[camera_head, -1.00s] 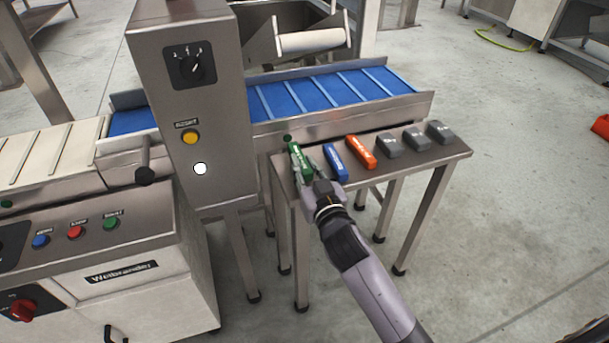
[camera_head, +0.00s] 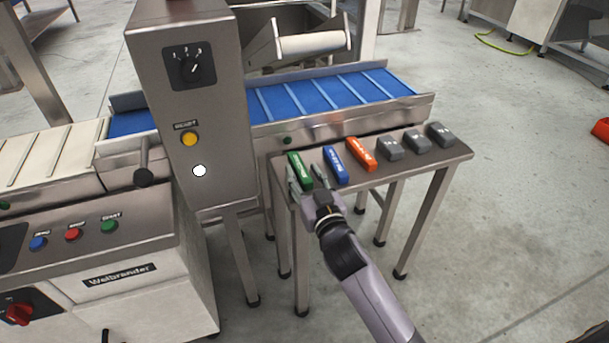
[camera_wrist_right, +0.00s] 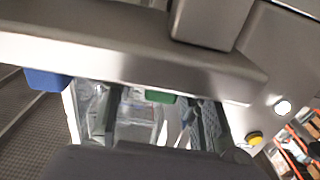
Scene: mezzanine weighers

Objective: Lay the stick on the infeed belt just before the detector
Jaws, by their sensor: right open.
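A green stick (camera_head: 300,170) lies on the small steel table (camera_head: 400,166), at its left end. A blue stick (camera_head: 336,164) and an orange stick (camera_head: 361,153) lie to its right. My right gripper (camera_head: 306,180) is open at the near end of the green stick, with one finger on each side of it in the head view; exact contact cannot be told. In the right wrist view the green stick (camera_wrist_right: 160,97) shows between the fingers, partly hidden by a grey edge. The blue belt (camera_head: 330,92) runs behind the table into the tall detector housing (camera_head: 205,130). My left gripper is out of view.
Several grey blocks (camera_head: 416,141) stand at the table's right end. A white roller (camera_head: 312,42) sits behind the belt. A cabinet with buttons (camera_head: 110,260) stands at the left. The blue belt right of the housing is clear.

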